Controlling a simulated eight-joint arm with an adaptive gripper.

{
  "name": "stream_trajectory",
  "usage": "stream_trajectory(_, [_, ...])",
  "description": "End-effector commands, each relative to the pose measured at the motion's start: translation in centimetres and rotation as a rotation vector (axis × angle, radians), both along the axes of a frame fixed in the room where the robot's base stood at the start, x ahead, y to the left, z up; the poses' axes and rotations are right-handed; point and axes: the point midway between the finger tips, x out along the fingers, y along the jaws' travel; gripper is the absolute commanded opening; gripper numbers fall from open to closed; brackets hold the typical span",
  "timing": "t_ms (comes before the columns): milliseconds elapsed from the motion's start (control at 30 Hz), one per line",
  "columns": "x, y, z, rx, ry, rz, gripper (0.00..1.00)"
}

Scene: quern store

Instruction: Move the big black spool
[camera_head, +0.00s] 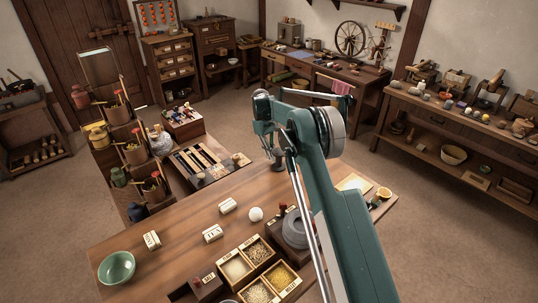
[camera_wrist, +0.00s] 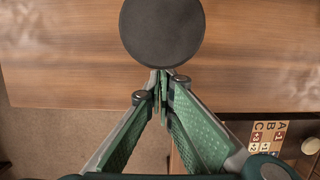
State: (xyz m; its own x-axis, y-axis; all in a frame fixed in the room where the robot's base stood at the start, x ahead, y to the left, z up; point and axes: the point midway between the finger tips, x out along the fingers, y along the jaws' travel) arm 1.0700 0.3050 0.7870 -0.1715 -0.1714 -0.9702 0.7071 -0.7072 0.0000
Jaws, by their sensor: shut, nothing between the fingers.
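In the wrist view a big black disc, which looks like the big black spool (camera_wrist: 162,32) seen end-on from above, shows at the top middle over a brown wooden surface. Its upper edge is cut off by the frame. My gripper (camera_wrist: 160,78) is shut and empty, its green fingers meeting just below the disc's near edge in the picture. I cannot tell whether the tips touch it. In the head view my green arm reaches over the wooden table (camera_head: 185,238), and I cannot clearly make out the spool there.
On the table stand a green bowl (camera_head: 117,267), white labelled blocks (camera_head: 213,233), a white ball (camera_head: 256,214) and compartments of grain (camera_head: 257,250). A tray (camera_head: 207,165) lies by the far edge. The wrist view shows a lettered board (camera_wrist: 266,134) at lower right and floor at lower left.

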Motion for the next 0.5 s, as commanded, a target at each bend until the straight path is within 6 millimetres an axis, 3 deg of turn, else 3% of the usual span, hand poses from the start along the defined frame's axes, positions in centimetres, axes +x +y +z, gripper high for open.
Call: stream_trajectory(500, [-4.3, -4.2, 0.0, 0.000, 0.000, 0.000, 0.00])
